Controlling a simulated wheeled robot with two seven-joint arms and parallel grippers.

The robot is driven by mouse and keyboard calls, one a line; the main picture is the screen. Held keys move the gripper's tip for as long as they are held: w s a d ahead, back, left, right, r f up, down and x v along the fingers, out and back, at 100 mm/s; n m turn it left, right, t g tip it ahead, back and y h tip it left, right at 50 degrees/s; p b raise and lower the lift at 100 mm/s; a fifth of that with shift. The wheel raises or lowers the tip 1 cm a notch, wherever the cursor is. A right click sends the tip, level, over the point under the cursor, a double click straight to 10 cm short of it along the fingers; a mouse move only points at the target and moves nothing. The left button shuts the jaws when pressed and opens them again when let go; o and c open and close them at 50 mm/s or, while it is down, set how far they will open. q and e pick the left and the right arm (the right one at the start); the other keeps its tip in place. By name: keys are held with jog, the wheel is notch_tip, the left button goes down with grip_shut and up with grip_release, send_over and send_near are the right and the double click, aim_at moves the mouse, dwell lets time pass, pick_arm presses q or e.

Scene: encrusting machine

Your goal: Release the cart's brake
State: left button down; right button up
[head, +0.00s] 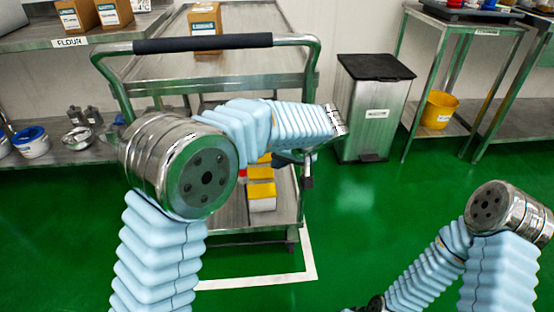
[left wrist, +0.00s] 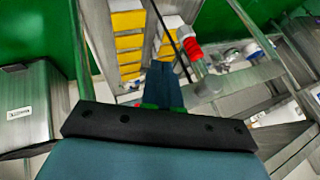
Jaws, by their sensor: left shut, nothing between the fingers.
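The cart (head: 205,43) is a steel trolley with a black-gripped push handle, standing on the green floor in front of me. My left arm crosses in front of its handle side. My left gripper (head: 284,158) is beside the cart's right post, partly covered by my forearm. In the left wrist view its dark fingers (left wrist: 162,72) are together with nothing between them. A short metal piece with a dark lower end (head: 308,172) hangs by that post; I cannot tell for sure whether it is the brake lever. My right arm is at lower right, its gripper out of the picture.
Yellow-and-white boxes (head: 261,190) sit on the cart's lower shelf, and a carton (head: 205,22) on top. A steel bin (head: 372,110) stands right of the cart. Shelving flanks both sides. Green floor between the cart and my right arm is clear.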

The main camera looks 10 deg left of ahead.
aim_at(245, 173)
pick_arm(q)
jog(key=w+a+f, duration=0.2)
jog(key=a+f, duration=0.3)
jog(key=a, duration=0.2)
jog(key=shift+a+f+p, duration=0.2)
jog(key=shift+p, duration=0.2)
pick_arm(e)
jog(key=shift+a+r, duration=0.1)
jog(key=shift+r, duration=0.3)
jog(key=shift+f, duration=0.1)
